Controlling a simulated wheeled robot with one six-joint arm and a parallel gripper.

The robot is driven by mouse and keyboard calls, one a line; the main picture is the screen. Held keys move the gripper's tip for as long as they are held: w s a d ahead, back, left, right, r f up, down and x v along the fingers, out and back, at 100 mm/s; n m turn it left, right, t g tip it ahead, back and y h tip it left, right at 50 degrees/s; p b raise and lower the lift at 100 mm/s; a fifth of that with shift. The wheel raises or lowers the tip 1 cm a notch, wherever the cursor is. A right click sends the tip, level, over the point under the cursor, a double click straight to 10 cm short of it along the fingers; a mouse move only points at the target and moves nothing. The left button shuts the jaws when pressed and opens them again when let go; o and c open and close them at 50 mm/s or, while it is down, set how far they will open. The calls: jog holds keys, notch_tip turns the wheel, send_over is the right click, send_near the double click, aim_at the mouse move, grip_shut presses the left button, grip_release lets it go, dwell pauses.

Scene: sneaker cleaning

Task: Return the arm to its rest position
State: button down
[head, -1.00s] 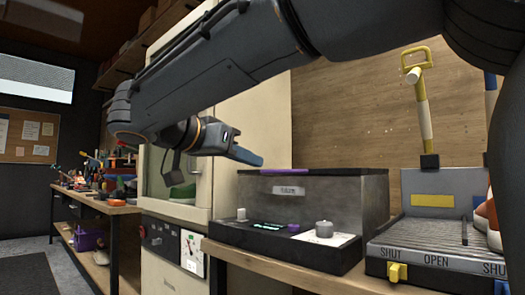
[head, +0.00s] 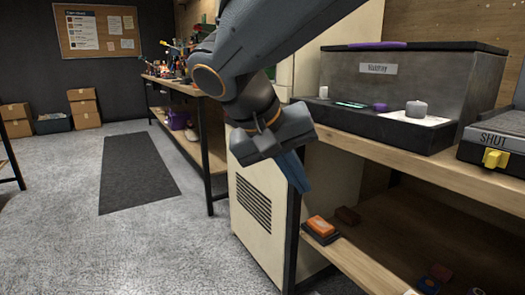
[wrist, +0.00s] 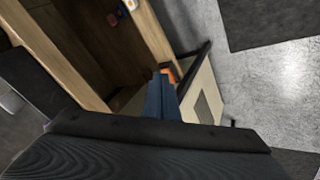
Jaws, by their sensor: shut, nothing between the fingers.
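My gripper (head: 296,172) hangs at the end of my arm in the middle of the head view, pointing down. Its blue fingers are together and hold nothing. It is in the air in front of the bench and the cream cabinet (head: 262,205), apart from both as far as I can tell. In the wrist view the closed blue fingers (wrist: 162,95) point toward the bench's lower shelf and the floor.
A grey box machine (head: 420,85) stands on the wooden bench (head: 400,165) at right. Small orange-topped items (head: 320,228) lie on the lower shelf. A dark mat (head: 138,170) lies on open grey floor at left. Cardboard boxes (head: 84,107) stand at the back.

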jog(key=s+a+f+n+g+y, duration=0.2)
jog(key=s+a+f+n+y, duration=0.15)
jog(key=s+f, duration=0.45)
jog(key=s+a+f+n+g+y, duration=0.25)
jog(key=s+a+f+y, duration=0.2)
jog(key=s+f, duration=0.3)
jog(key=d+r+m+h+p, duration=0.1)
jog(key=d+r+m+p, duration=0.1)
jog(key=d+r+p, duration=0.8)
jog(key=s+d+r+m+h+p, duration=0.1)
jog(key=d+r+m+p, duration=0.2)
jog(key=d+r+p, duration=0.7)
notch_tip(320, 180, up, 6)
jog(key=p, duration=1.3)
jog(key=shift+d+h, duration=0.15)
jog(key=shift+h, duration=0.15)
jog(key=shift+s+t, duration=0.1)
jog(key=shift+t, duration=0.15)
